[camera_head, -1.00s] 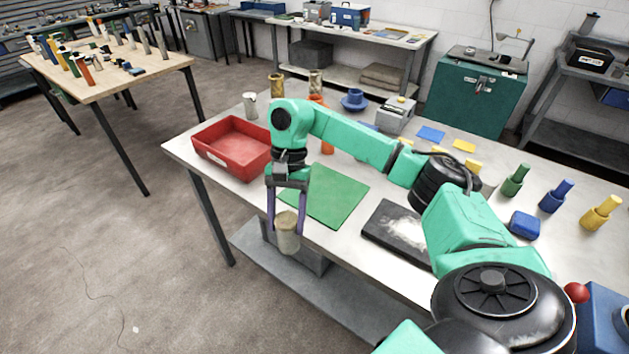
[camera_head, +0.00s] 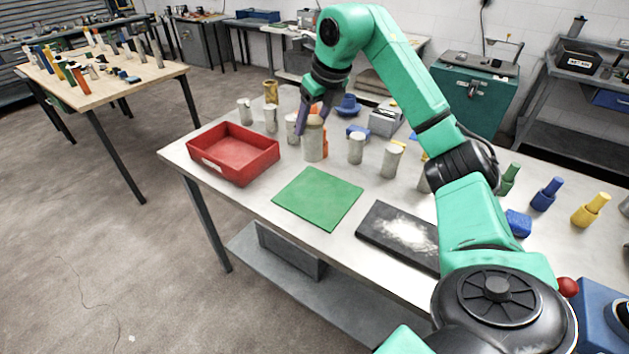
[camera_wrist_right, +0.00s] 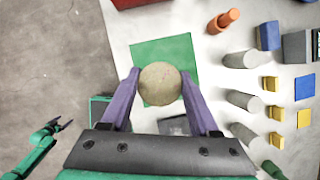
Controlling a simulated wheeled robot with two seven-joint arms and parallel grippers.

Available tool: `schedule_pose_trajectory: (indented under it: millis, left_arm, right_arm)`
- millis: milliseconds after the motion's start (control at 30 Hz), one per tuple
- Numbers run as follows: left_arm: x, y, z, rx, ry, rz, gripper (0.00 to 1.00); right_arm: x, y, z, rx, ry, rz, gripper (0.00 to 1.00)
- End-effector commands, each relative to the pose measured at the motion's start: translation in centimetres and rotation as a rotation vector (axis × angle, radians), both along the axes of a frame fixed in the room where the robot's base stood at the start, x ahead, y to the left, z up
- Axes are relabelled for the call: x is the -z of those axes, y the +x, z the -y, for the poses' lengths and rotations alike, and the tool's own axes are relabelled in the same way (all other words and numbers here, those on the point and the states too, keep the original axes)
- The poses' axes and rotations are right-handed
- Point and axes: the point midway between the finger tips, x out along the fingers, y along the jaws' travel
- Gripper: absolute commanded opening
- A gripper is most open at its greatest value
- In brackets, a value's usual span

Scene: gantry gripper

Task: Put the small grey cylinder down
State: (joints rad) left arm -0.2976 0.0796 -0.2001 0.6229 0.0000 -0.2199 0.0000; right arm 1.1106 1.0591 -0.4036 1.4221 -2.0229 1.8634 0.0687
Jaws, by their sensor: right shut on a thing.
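My right gripper (camera_head: 307,122) is shut on a small grey cylinder (camera_head: 314,143), held upright between its purple fingers. In the right wrist view the cylinder's round, speckled end (camera_wrist_right: 159,84) sits between the fingertips, with a green mat (camera_wrist_right: 188,50) behind it. The cylinder appears raised above the table. In the head view the green mat (camera_head: 318,198) is bare. In the right wrist view a teal arm, seemingly my left one, ends in a small gripper (camera_wrist_right: 62,126) over the floor, too small to read.
A red tray (camera_head: 234,153) stands left of the mat. Several similar grey cylinders, including one at right (camera_head: 391,161), stand in a row beyond it. A dark plate (camera_head: 400,236) lies right of the mat. A blue block (camera_head: 517,223) and coloured pegs are farther right.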

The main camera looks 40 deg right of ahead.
Motion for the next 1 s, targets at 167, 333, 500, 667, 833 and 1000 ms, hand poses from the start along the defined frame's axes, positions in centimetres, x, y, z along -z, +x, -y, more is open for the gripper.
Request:
schedule_pose_trajectory:
  millis: [167, 333, 500, 667, 833, 1000]
  left_arm:
    - [0.5, -0.2, 0.0, 0.0, 0.001, -0.003, 1.0]
    - [0.1, -0.3, 0.0, 0.0, 0.0, -0.004, 1.0]
    - [-0.2, -0.3, 0.0, 0.0, 0.0, -0.006, 1.0]
    - [-0.4, -0.4, 0.0, 0.0, 0.0, -0.006, 1.0]
    - [-0.4, -0.4, 0.0, 0.0, 0.001, -0.007, 1.0]
    - [-0.2, -0.4, 0.0, 0.0, 0.001, -0.007, 1.0]
  right_arm:
    - [6.2, -0.2, 0.0, -0.002, -0.002, -0.007, 0.0]
    - [10.3, -0.1, 0.0, -0.003, 0.0, -0.003, 0.0]
    - [13.0, -0.1, 0.0, -0.004, 0.001, -0.002, 0.0]
    - [14.9, 0.0, 0.0, -0.004, 0.0, 0.002, 0.0]
    - [14.9, 0.0, 0.0, -0.004, 0.0, 0.003, 0.0]
    - [15.1, 0.0, 0.0, -0.004, -0.001, 0.0, 0.92]
